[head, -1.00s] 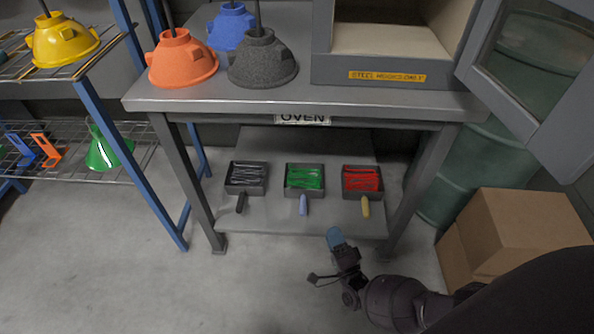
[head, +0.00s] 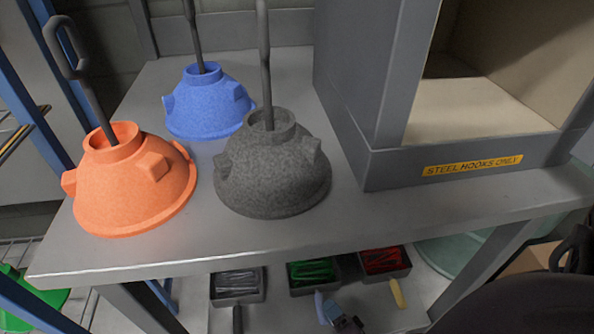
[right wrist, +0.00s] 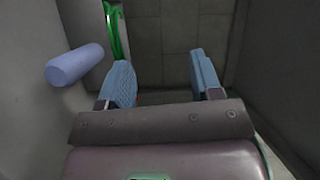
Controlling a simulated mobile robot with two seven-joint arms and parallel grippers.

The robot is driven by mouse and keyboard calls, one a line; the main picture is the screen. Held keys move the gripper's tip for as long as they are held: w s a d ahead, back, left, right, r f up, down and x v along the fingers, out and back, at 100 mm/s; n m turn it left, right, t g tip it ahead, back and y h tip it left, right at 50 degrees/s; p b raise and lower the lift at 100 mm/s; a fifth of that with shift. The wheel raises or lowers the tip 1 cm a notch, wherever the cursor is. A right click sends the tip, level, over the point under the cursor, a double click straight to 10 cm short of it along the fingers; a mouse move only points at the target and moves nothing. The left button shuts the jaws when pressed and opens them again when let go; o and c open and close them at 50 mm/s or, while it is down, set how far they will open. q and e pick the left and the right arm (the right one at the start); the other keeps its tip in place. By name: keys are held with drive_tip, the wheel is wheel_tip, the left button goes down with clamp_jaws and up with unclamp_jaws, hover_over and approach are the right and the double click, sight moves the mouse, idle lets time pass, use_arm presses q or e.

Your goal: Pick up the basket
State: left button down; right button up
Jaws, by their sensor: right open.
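Three small dark baskets sit on the lower shelf under the table. One basket (head: 238,284) holds grey pieces, one basket (head: 314,274) green pieces, one basket (head: 385,261) red pieces. The green one has a blue handle (head: 319,306), the red one a yellow handle (head: 398,293). My right gripper (head: 332,311) is just right of the blue handle, partly cut off by the frame bottom. In the right wrist view its blue fingers (right wrist: 162,82) are apart with nothing between them. The blue handle (right wrist: 75,65) lies left of both fingers. My left gripper is not in view.
The tabletop (head: 120,255) above holds an orange hood (head: 130,190), a blue hood (head: 205,105) and a dark grey hood (head: 270,175), each with a hook. A grey cabinet labelled for steel hooks (head: 380,165) stands at right. The table edge overhangs the baskets.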

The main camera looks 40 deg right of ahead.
drive_tip(key=s+f+g+b, duration=0.2)
drive_tip(key=s+f+b, duration=0.2)
drive_tip(key=s+f, duration=0.35)
drive_tip(key=w, duration=0.3)
drive_tip(key=w+f, duration=0.1)
drive_tip(key=w, duration=0.2)
drive_tip(key=w+d, duration=0.1)
drive_tip(key=w, duration=0.3)
drive_tip(key=shift+d+f+b, duration=0.1)
drive_tip(key=shift+f+b, duration=0.1)
drive_tip(key=shift+b, duration=0.2)
drive_tip(key=shift+w, duration=0.35)
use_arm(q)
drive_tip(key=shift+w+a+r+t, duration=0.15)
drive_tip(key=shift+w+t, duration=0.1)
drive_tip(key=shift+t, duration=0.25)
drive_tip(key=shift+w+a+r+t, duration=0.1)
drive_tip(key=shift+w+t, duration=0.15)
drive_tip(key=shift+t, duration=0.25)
use_arm(e)
clamp_jaws()
